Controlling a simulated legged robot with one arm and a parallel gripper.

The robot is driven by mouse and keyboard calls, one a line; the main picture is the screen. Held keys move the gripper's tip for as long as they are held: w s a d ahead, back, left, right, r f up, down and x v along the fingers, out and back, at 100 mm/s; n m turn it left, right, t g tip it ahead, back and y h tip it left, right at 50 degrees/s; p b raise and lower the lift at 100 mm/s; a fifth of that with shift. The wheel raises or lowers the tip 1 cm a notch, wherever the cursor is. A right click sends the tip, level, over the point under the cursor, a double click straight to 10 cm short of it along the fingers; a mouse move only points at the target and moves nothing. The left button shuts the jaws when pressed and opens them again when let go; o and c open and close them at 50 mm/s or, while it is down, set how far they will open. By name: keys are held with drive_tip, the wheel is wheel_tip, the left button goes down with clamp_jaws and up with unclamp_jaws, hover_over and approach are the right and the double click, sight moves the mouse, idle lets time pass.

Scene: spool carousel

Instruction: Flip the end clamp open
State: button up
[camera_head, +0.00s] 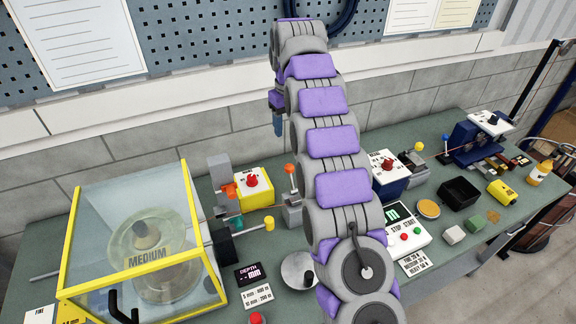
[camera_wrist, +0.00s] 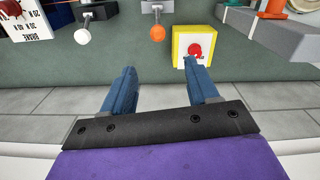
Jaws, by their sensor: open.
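My gripper (camera_wrist: 160,66) is open and empty in the wrist view, its two blue fingers apart. In the head view the gripper (camera_head: 278,122) hangs high over the back of the bench, partly hidden by my arm. No label tells which part is the end clamp. A small clamp-like block with an orange ball lever (camera_head: 290,170) stands below the gripper; the orange ball (camera_wrist: 157,33) lies beyond the fingertips in the wrist view. A white ball lever (camera_wrist: 82,36) is to its left. A yellow ball lever (camera_head: 419,147) stands further right in the head view.
A yellow box with a red button (camera_head: 253,184) stands beside the orange lever. A yellow-framed clear case (camera_head: 125,268) covers a spool marked MEDIUM at left. A start/stop panel (camera_head: 408,234), black tray (camera_head: 459,193) and small parts fill the right. A pegboard wall stands behind.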

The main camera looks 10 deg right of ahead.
sight(289, 165)
drive_tip(key=f+b, duration=0.1)
drive_tip(key=f, duration=0.5)
drive_tip(key=f+b, duration=0.2)
drive_tip(key=f, duration=0.3)
drive_tip(key=f+b, duration=0.1)
drive_tip(key=f, duration=0.5)
drive_tip(key=shift+w+d+f+b, duration=0.2)
drive_tip(key=shift+d+f+b, duration=0.05)
drive_tip(key=shift+f+b, duration=0.1)
clamp_jaws()
